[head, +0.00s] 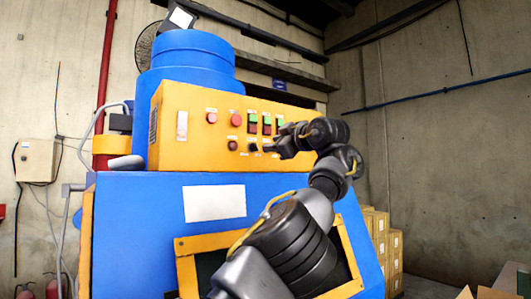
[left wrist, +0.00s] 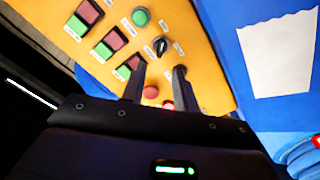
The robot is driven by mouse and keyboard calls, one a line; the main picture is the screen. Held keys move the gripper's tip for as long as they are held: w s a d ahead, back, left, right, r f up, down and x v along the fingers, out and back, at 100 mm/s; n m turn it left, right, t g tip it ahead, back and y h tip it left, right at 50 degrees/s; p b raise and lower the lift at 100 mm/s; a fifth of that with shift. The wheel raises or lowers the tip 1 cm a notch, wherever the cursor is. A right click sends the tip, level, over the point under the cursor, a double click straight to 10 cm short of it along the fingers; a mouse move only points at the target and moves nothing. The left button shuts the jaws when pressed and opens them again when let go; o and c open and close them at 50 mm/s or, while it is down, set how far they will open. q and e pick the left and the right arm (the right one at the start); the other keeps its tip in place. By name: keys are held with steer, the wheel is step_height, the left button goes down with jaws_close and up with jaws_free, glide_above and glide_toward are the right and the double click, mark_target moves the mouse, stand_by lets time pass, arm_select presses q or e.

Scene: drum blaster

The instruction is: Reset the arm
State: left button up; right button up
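My left gripper (head: 276,143) is in front of the yellow control panel (head: 190,125), near its lower row of controls. In the left wrist view the two dark fingers (left wrist: 157,85) stand apart, with panel surface and a red button (left wrist: 151,92) showing between them. A black rotary knob (left wrist: 160,46) is on the panel just beyond the fingertips. Nothing is seen held. I cannot tell whether a fingertip touches the panel. My right gripper is not in view.
The panel sits on a large blue machine (head: 140,220) with a blue drum (head: 190,58) behind it. A yellow-framed opening (head: 185,270) is below my arm. Stacked boxes (head: 395,245) stand at the right. A red pipe (head: 105,75) runs up the left wall.

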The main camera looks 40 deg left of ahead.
arm_select(q)
steer(key=shift+v, duration=0.9)
